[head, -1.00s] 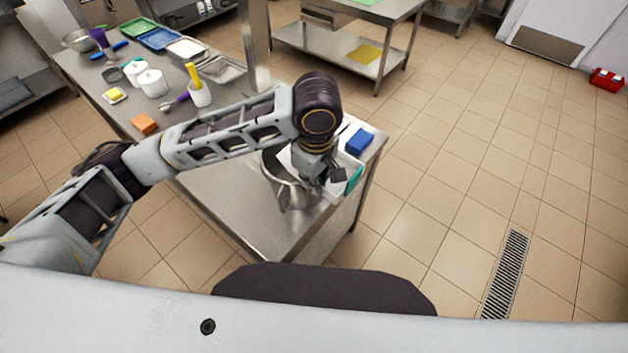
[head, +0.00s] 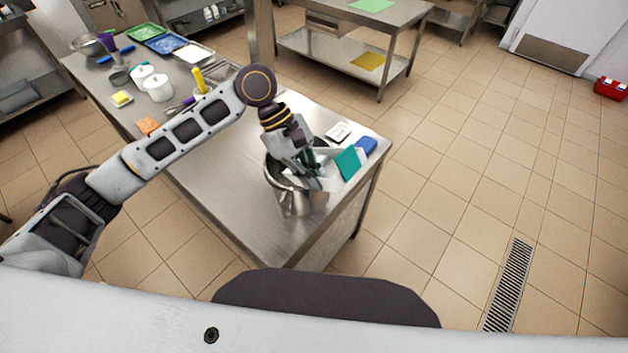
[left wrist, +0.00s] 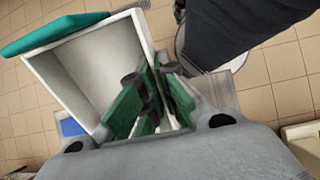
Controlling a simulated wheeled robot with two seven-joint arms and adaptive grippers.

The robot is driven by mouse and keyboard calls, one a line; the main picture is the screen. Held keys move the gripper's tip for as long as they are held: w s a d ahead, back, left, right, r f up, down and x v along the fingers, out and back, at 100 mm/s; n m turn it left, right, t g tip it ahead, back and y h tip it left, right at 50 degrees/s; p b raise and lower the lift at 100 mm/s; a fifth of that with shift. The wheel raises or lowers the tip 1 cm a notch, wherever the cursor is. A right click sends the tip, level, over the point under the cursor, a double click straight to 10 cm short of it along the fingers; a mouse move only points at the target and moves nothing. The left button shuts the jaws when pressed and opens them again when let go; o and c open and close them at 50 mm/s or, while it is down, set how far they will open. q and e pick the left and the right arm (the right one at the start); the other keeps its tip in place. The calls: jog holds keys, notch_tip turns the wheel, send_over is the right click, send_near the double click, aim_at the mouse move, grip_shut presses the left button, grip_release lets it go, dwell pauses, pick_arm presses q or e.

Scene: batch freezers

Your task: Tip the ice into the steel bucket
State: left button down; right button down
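The steel bucket (head: 298,204) stands upright near the front right end of the steel table. My left gripper (head: 310,168) is above its mouth, shut on the wall of a white open container (left wrist: 90,68). In the head view the container is tilted over the bucket and mostly hidden by the gripper. A teal flap or panel (head: 348,162) is at its outer side and also shows in the left wrist view (left wrist: 52,33). The inside of the container looks empty in the left wrist view. I cannot see any ice, and the bucket's inside is mostly hidden. My right gripper is not in view.
A blue block (head: 367,146) and a small white item (head: 339,131) lie behind the bucket. The table's front left part is bare.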

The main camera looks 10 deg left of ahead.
pick_arm(q)
jog(key=shift+w+a+r+g+h, duration=0.2)
jog(key=shift+a+r+g+h, duration=0.1)
jog(key=shift+h, duration=0.2)
jog(key=shift+w+a+r+g+h, duration=0.3)
jog(key=shift+w+a+g+h, duration=0.15)
jog(key=shift+a+h, duration=0.15)
jog(key=shift+w+a+r+g+h, duration=0.3)
jog(key=shift+a+g+h, duration=0.2)
jog(key=shift+h, duration=0.2)
jog(key=shift+w+a+r+g+h, duration=0.35)
jog(key=shift+w+a+g+h, duration=0.1)
jog(key=shift+a+h, duration=0.25)
jog(key=shift+w+a+r+g+h, duration=0.35)
jog(key=shift+a+g+h, duration=0.15)
jog(key=shift+h, duration=0.35)
jog(key=shift+w+a+r+g+h, duration=0.3)
jog(key=shift+w+a+g+h, duration=0.1)
jog(key=shift+a+h, duration=0.3)
jog(key=shift+d, duration=0.1)
notch_tip(320, 180, up, 3)
